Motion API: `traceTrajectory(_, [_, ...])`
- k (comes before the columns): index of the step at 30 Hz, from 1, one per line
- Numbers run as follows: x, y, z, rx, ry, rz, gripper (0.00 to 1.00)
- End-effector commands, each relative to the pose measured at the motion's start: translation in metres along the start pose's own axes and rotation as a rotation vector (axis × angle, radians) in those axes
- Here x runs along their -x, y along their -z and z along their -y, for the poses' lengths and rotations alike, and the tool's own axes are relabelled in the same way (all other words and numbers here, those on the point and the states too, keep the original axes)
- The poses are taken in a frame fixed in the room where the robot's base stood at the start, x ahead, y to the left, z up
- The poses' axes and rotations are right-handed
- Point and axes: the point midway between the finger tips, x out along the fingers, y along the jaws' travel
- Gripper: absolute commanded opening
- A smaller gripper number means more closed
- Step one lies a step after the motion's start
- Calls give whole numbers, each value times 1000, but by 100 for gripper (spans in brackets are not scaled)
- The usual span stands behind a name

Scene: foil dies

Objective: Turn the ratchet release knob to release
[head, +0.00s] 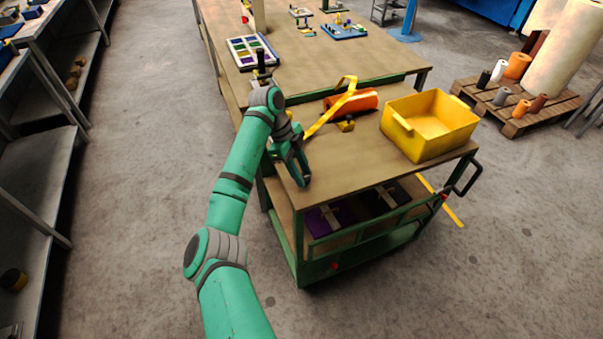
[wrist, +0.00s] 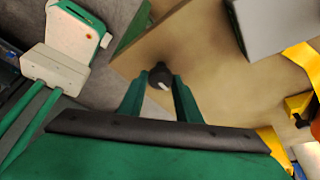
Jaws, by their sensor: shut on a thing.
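A small black knob (wrist: 159,76) with a white mark shows in the wrist view, over the tan top. My gripper (wrist: 160,82) has one green finger on each side of it and is shut on it at the fingertips. In the head view my gripper (head: 302,182) points down at the near left part of the cart (head: 342,173). It hides the knob there. What the knob is mounted on cannot be made out.
An orange roll (head: 352,101) and a yellow strap (head: 331,110) lie behind my gripper. A yellow bin (head: 430,124) stands at the cart's right. A grey block (wrist: 272,22) shows at the wrist view's upper right. The cart top's front is clear.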

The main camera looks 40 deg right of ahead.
Motion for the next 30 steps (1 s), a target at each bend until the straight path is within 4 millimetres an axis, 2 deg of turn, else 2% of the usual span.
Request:
traceTrajectory(14, [1,0,0,-13,-3,1,8])
traceTrajectory(15, [1,0,0,-13,-3,1,38])
traceTrajectory(17, [1,0,0,-13,-3,1,49])
traceTrajectory(26, [1,0,0,-11,-3,1,49])
traceTrajectory(30, [11,0,1,-11,-3,2,49])
